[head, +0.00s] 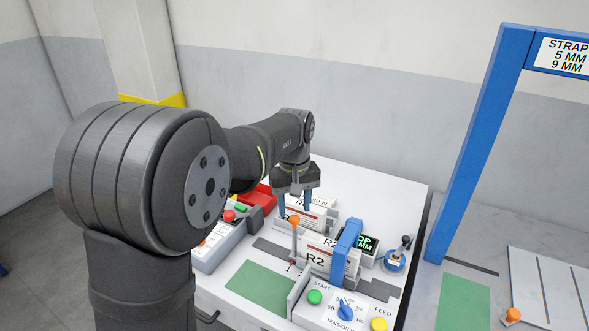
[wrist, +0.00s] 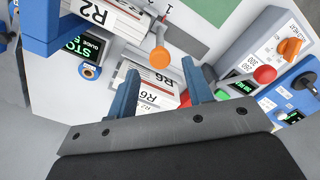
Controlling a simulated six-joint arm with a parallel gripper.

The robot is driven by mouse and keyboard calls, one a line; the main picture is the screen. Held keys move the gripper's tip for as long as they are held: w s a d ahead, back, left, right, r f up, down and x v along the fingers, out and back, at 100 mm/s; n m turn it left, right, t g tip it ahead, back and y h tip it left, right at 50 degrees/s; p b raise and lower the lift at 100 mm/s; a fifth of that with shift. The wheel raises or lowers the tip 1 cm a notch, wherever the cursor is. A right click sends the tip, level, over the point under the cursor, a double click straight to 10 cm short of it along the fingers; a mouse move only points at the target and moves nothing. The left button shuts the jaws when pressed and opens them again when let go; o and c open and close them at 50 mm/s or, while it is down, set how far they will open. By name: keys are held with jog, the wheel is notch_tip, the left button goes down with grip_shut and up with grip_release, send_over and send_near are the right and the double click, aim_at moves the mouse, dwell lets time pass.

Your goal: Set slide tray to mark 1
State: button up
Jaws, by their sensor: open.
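My gripper (head: 295,205) is open, with its two blue fingers pointing down over the white table; the fingers also show in the wrist view (wrist: 162,80). An orange ball knob (head: 294,220) on a pale upright post stands close to the fingertips in the head view. In the wrist view the knob (wrist: 159,57) lies just beyond the gap between the fingers, with nothing gripped. A printed "1" (wrist: 169,5) shows near the post's foot. Which part is the slide tray is hard to tell; its position against the mark is not clear.
Newspaper bundles labelled R2 (head: 318,258) and R6 (wrist: 148,97) flank the knob. A blue strapping arch (head: 346,250) stands right of it. A control panel with a green button (head: 314,297) is in front; a grey unit with a red knob (head: 229,216) is left. A green mat (head: 255,288) is clear.

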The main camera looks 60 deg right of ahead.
aim_at(293, 217)
notch_tip(293, 217, up, 14)
jog(key=shift+r, duration=0.25)
dwell(0.6)
notch_tip(293, 217, down, 18)
jog(key=shift+w+r, duration=0.1)
jog(key=shift+r, duration=0.1)
dwell(0.3)
jog(key=shift+r, duration=0.1)
